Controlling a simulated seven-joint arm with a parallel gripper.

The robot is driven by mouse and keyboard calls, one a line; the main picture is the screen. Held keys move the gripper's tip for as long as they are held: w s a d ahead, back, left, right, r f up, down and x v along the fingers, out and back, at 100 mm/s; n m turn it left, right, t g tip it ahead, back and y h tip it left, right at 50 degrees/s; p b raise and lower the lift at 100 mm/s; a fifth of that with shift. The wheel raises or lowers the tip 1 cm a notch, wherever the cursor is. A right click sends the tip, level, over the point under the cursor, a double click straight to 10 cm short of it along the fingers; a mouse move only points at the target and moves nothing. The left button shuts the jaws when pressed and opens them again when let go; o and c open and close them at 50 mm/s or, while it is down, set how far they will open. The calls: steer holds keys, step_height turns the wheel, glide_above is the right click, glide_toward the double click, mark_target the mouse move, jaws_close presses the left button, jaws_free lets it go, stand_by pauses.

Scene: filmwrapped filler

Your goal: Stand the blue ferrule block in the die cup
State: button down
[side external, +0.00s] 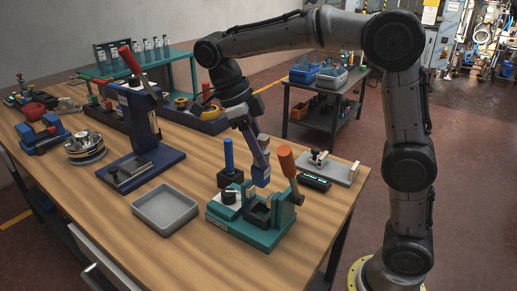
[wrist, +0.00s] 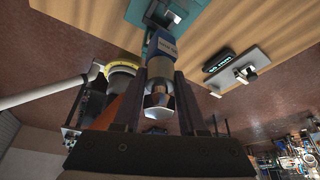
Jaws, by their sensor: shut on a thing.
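My gripper (side external: 259,157) is shut on the blue ferrule block (side external: 261,177), which hangs above the teal fixture (side external: 240,233). In the wrist view the fingers (wrist: 160,75) flank the block (wrist: 163,48); it has a blue labelled body and a silvery rounded end towards the camera. The dark square die cup (side external: 258,217) sits in the middle of the teal fixture, below the block, with a visible gap between them in the side view. The inside of the cup is mostly hidden. Part of the teal fixture (wrist: 188,8) shows at the top of the wrist view.
An orange-handled lever (side external: 289,168) rises close to the gripper's right. A blue pin (side external: 228,155) stands in a dark block to the left. A grey tray (side external: 165,209) lies in front left. A dark display (side external: 314,183) and metal plate (side external: 328,168) lie to the right.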

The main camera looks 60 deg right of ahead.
mark_target(260, 182)
steer(key=shift+f, duration=2.9)
steer(key=shift+f, duration=1.15)
steer(key=shift+c, duration=1.9)
jaws_free()
steer(key=v, duration=1.3)
steer(key=shift+w+r, duration=0.2)
steer(key=shift+r, duration=0.1)
